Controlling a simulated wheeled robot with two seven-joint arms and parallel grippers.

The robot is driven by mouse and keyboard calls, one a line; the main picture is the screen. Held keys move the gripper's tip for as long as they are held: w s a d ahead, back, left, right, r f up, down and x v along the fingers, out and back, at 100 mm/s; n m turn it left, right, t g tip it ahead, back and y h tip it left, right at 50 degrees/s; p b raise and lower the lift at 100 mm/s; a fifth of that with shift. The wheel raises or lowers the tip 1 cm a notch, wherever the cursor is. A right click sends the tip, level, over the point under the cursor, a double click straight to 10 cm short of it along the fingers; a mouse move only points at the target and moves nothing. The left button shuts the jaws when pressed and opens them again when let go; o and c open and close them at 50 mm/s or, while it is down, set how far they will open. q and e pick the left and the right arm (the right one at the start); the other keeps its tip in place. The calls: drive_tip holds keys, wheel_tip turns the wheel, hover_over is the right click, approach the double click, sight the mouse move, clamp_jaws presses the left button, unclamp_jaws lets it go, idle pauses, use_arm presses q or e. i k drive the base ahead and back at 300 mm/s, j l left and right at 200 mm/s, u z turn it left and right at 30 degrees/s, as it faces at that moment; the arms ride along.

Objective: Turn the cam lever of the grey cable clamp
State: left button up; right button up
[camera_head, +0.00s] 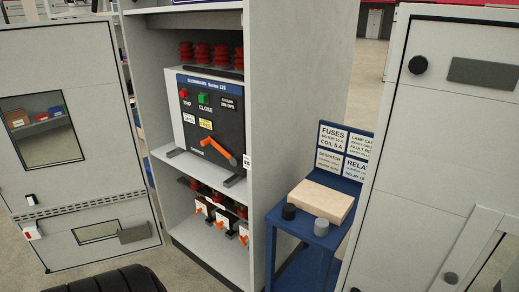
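Several cable clamps with orange cam levers stand in a slanting row in the lower compartment of the open cabinet. The left clamp (200,208), the middle clamp (221,221) and the right clamp (243,236) each show a pale plate with an orange lever at its front. Dark red and black parts are behind them. They are too small for me to tell which one is the grey clamp or the exact angle of each lever. Neither of my grippers is in view.
A breaker panel (211,122) with an orange handle sits on the shelf above. An open door (70,150) stands at left, another cabinet door (440,130) at right. A blue stand (302,229) holds a beige block (321,200), a black knob (289,211) and a grey knob (321,226).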

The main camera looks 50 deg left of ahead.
sight(242, 239)
drive_tip(key=u, duration=1.75)
drive_tip(key=i+j+z, duration=0.15)
drive_tip(key=i+j, duration=0.7)
drive_tip(key=j, duration=0.15)
